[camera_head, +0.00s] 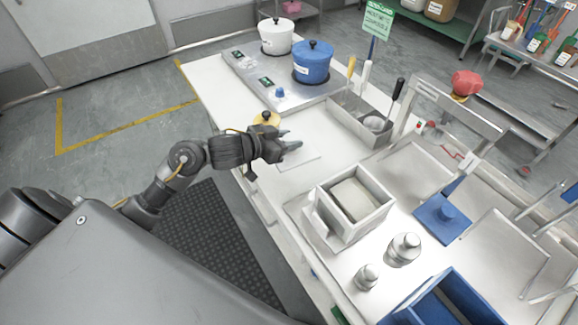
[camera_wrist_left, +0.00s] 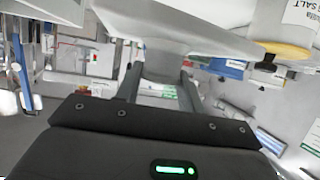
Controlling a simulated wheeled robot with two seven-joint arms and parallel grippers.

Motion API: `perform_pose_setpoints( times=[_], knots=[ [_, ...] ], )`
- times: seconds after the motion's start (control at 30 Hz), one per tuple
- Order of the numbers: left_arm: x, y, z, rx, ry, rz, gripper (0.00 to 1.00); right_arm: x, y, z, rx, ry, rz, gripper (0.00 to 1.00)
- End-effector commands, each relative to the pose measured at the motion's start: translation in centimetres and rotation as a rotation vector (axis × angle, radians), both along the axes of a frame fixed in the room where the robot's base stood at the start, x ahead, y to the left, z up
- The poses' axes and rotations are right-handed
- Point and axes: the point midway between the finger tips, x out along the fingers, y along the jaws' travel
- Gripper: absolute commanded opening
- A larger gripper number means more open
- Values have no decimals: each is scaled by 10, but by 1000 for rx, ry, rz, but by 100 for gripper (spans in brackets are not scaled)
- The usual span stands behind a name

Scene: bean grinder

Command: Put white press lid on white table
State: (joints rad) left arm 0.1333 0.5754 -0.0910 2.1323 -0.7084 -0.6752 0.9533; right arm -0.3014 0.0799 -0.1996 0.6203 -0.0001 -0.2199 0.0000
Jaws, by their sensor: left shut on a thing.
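My left gripper (camera_head: 292,147) reaches in from the left over the white table (camera_head: 218,92), near its left edge. It is shut on the white press lid (camera_head: 300,161), a thin, flat white square that shows just below and right of the fingers. The lid looks level and close to the tabletop; I cannot tell whether it touches. In the left wrist view, the two fingers (camera_wrist_left: 160,80) meet a broad white surface that fills the top middle; the grip point is partly hidden. My right gripper is not in view.
A yellow-topped jar (camera_head: 266,118) stands just behind my left gripper. A grey utensil tray (camera_head: 345,128) and a blue pot (camera_head: 312,68) are farther back.

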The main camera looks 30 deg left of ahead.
Motion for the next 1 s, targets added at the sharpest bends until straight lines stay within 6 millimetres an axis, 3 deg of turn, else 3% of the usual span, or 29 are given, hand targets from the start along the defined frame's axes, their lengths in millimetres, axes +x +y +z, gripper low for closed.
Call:
perform_pose_setpoints(
  times=[0.33,0.63,0.87,1.0],
  knots=[
    [8,14,-19,0,-2,109,12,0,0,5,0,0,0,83],
    [7,14,-69,-1,0,109,12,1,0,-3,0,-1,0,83],
    [8,14,-77,1,-5,106,12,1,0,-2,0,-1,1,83],
    [7,14,-95,0,-1,108,12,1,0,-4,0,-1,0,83]
  ],
)
